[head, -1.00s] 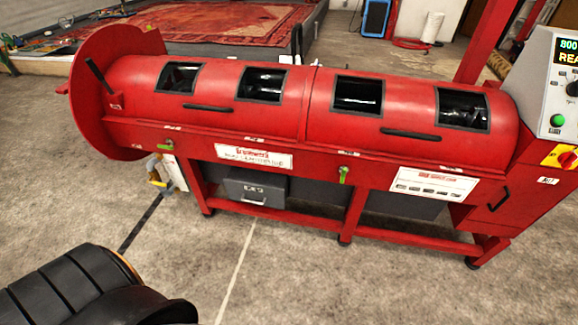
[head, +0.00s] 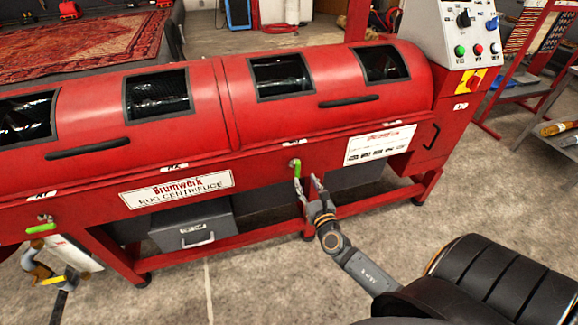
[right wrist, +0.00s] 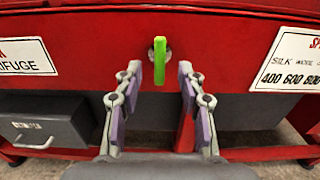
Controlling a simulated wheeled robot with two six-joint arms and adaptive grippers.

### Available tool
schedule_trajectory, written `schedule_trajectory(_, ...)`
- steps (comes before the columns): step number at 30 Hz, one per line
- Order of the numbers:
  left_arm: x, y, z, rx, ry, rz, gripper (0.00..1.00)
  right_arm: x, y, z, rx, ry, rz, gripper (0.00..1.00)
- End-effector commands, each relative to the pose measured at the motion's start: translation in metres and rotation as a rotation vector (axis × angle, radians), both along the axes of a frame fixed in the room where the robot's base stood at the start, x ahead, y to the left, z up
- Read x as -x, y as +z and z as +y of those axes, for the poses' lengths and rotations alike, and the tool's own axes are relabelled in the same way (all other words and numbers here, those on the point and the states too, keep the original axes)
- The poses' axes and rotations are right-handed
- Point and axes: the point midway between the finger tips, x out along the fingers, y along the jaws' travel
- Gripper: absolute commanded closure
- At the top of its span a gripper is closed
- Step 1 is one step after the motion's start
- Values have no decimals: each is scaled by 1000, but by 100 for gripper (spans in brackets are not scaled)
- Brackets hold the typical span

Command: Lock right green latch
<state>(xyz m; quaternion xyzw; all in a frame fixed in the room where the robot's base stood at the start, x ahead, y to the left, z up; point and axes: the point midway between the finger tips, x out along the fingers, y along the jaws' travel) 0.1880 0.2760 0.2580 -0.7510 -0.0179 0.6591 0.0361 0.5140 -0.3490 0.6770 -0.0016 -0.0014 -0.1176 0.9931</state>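The right green latch (head: 297,168) is on the front of the red rug centrifuge (head: 200,200), and its handle points straight down. In the right wrist view the right green latch (right wrist: 160,60) hangs upright from its round pivot, just beyond my fingertips. My right gripper (head: 307,181) is open and empty, just in front of and below the latch. In the right wrist view my right gripper (right wrist: 155,88) has one finger on each side of the latch's line, apart from it. The left green latch (head: 41,228) lies about level.
A grey drawer box (head: 190,232) sits under the centrifuge, left of my right gripper. A control panel (head: 465,35) stands at the right end. The floor in front is mostly clear.

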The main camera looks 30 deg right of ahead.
Motion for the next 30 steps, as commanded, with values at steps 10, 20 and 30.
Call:
schedule_trajectory(10,0,-1,0,0,0,0,100,-70,0,-17,-4,-1,-2,60)
schedule_trajectory(20,-5,1,-1,0,0,-4,100,-86,0,-21,-4,0,1,60)
schedule_trajectory(30,-4,1,-1,0,0,-3,100,-86,0,-20,-4,0,0,90)
